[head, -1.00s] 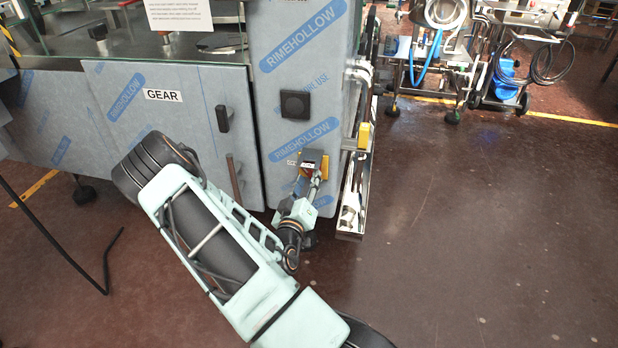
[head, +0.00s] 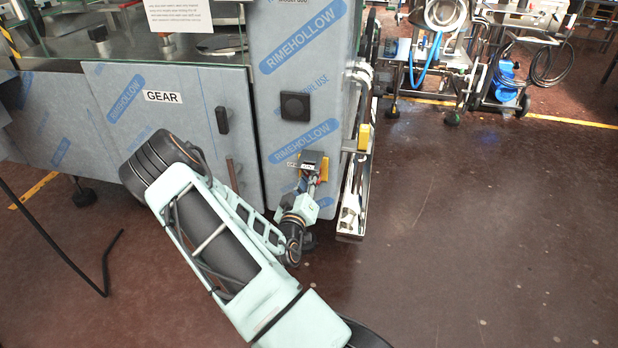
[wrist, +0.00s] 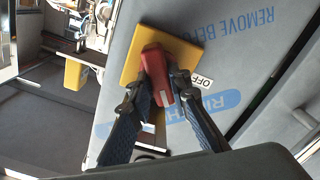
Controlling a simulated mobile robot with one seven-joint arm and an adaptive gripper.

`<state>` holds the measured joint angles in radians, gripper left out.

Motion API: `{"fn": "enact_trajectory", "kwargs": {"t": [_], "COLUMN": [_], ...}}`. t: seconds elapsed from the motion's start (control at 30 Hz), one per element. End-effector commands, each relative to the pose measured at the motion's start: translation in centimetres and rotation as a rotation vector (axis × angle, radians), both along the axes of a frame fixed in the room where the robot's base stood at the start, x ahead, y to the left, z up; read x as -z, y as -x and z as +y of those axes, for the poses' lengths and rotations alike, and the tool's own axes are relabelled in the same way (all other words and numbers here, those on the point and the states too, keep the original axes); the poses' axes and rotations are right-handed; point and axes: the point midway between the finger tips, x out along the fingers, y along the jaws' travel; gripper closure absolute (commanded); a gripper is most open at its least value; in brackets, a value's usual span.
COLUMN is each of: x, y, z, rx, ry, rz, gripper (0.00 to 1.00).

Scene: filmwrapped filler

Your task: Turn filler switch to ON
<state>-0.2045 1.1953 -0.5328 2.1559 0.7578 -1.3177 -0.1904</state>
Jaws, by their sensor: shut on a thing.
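The filler switch is a red handle (wrist: 156,66) on a yellow plate (wrist: 188,50), seen in the wrist view. A small OFF label (wrist: 202,82) sits right of the handle there. My gripper (wrist: 161,86) has one finger on each side of the red handle and is shut on it. In the head view my gripper (head: 308,188) reaches the yellow plate (head: 325,170) low on the film-covered cabinet column (head: 290,95). The handle is mostly hidden there by my gripper and the dark switch housing.
A cabinet door labelled GEAR (head: 162,96) with dark handles is left of the switch. A metal rail (head: 352,205) and a yellow block (head: 364,136) run along the column's right side. The floor (head: 460,220) to the right is clear.

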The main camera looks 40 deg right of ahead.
Motion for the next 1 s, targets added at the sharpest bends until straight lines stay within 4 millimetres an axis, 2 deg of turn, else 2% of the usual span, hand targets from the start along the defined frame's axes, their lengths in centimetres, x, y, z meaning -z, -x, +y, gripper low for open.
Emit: {"fn": "enact_trajectory", "kwargs": {"t": [0.27, 1.0], "x": [0.11, 0.17], "y": [0.03, 0.18], "z": [-0.04, -0.13], "rx": [0.002, 0.001], "ry": [-0.048, -0.376], "rz": [-0.059, -0.441], "gripper": [1.0, 1.0]}}
